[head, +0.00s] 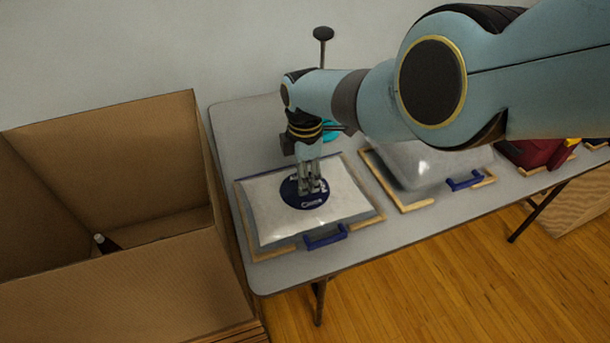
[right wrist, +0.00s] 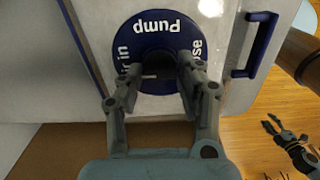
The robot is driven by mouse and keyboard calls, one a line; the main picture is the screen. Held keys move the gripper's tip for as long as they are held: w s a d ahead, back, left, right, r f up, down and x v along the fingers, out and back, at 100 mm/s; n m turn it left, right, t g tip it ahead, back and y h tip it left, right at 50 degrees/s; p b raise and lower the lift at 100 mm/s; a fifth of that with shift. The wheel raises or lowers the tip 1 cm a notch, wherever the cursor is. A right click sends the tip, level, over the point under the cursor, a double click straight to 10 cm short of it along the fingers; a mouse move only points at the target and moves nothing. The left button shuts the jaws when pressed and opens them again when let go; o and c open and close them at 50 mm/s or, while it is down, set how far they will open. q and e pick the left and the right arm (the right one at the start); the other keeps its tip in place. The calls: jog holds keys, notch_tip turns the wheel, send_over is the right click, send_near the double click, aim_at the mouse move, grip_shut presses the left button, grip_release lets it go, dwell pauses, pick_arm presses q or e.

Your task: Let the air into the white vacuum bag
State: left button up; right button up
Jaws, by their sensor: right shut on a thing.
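The white vacuum bag (head: 265,203) lies puffed and pillow-shaped on a wood-edged board on the table. A round blue dial (head: 293,201) sits on the bag; its printing includes "Pump". In the head view my right gripper (head: 311,187) points down onto the dial.
A blue handle (head: 325,237) is at the board's front edge. A second pale bag (head: 428,163) lies to the right, partly behind my arm, with its own blue handle (head: 465,181). A large open cardboard box (head: 130,275) stands left of the table (head: 228,118). Red things lie farther right.

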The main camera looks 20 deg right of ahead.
jog(key=shift+n, duration=0.4)
